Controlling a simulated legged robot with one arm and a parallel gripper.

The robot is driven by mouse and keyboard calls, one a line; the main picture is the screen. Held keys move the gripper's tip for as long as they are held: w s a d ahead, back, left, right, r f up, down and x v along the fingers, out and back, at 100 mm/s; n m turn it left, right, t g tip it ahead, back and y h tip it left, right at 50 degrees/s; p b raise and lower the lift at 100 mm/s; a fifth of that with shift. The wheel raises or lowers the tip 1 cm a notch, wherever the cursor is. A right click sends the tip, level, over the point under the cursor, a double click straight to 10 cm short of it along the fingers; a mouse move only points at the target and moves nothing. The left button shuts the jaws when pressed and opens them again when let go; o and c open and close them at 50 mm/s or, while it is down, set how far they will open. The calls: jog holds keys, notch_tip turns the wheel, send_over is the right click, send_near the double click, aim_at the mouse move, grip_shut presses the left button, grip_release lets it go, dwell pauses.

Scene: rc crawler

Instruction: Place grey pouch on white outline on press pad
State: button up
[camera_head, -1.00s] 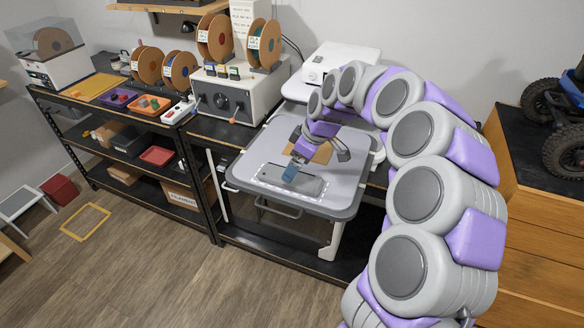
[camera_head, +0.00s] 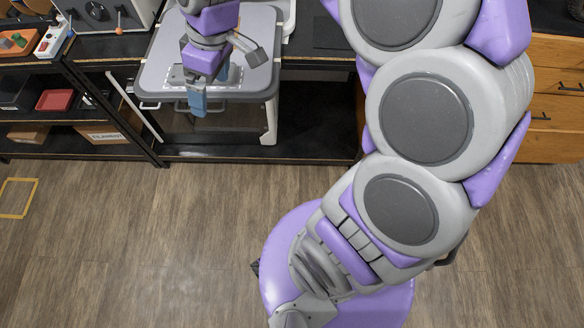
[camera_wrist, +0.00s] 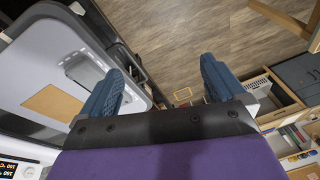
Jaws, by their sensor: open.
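The grey pouch (camera_wrist: 84,68) lies flat on the light grey press pad (camera_wrist: 30,65), and the left finger hides part of it in the wrist view. Pieces of the white outline show around its edge there. In the head view, the press pad (camera_head: 155,68) is at the upper left, and my arm covers most of the pouch. My gripper (camera_wrist: 163,82) is open, with nothing between its blue fingers. It also shows in the head view (camera_head: 198,103), pointing down at the pad's front edge, apart from the pouch.
A tan square (camera_wrist: 53,103) lies on the pad beside the pouch. The press stands on a dark shelf unit, with a red tray (camera_head: 55,100) on the shelves at left. A wooden drawer cabinet (camera_head: 556,110) stands at right.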

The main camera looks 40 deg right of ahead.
jog(key=s+d+f+m+g+h, duration=0.1)
jog(key=s+f+m, duration=0.2)
jog(key=s, duration=0.8)
jog(key=s+d+f+m+g+h, duration=0.1)
jog(key=s+m, duration=0.4)
jog(key=s, duration=0.7)
notch_tip(320, 180, down, 2)
jog(key=shift+d+f+g, duration=0.1)
jog(key=shift+d+g, duration=0.2)
jog(key=shift+d, duration=0.3)
